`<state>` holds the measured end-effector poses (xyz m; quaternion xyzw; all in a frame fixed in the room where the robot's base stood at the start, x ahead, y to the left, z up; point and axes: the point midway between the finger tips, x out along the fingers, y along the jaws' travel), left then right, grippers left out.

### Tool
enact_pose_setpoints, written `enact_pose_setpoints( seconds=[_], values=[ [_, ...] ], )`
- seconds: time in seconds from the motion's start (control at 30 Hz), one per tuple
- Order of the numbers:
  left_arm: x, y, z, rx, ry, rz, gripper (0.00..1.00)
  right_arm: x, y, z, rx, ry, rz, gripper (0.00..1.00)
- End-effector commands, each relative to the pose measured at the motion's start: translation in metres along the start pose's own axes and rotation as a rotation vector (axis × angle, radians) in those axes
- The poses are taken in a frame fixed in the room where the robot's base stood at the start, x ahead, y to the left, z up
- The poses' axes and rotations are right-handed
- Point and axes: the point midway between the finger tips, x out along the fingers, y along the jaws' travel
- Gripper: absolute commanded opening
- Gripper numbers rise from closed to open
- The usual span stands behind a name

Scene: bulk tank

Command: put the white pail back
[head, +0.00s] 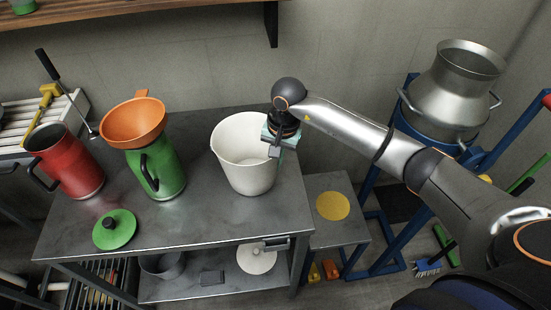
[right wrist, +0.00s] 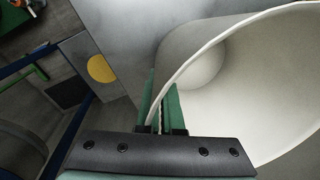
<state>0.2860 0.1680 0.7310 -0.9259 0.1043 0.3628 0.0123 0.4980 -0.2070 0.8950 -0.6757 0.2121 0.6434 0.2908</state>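The white pail (head: 240,168) is upright at the right end of the steel bench (head: 200,222); I cannot tell whether its base is touching the bench top. My right gripper (head: 272,142) is at the right side of its rim. In the right wrist view, the green fingers of this gripper (right wrist: 160,105) are close together, one on each side of the wall of the pail (right wrist: 240,95), pinching it below the rim. The inside that shows looks empty. My left gripper is not in view.
A red can (head: 68,165), a green can (head: 158,170) with an orange funnel (head: 133,122), and a green lid (head: 114,230) are on the bench. A low side table (head: 335,232) with a yellow disc (head: 333,206) stands right. A milk can (head: 445,95) sits on a blue stand.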

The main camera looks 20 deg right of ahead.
Motion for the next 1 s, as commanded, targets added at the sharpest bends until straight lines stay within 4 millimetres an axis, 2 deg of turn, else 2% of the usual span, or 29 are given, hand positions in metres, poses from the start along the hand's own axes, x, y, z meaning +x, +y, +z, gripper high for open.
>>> enact_pose_setpoints(
  seconds=[0.3,0.33,0.57,0.87,1.0],
  values=[
    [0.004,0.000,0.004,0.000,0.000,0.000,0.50,0.004,-0.001,0.000,-0.001,0.001,-0.004,0.00],
    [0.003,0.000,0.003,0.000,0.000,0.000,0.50,0.003,0.000,0.000,0.000,0.000,-0.002,0.07],
    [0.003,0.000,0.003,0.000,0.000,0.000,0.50,0.002,0.000,0.000,0.000,0.000,-0.002,0.32],
    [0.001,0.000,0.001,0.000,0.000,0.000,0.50,0.000,-0.001,0.000,0.000,0.000,-0.001,0.33],
    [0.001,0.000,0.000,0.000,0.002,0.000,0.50,-0.013,-0.002,-0.001,-0.001,0.003,-0.006,0.33]
  ],
)
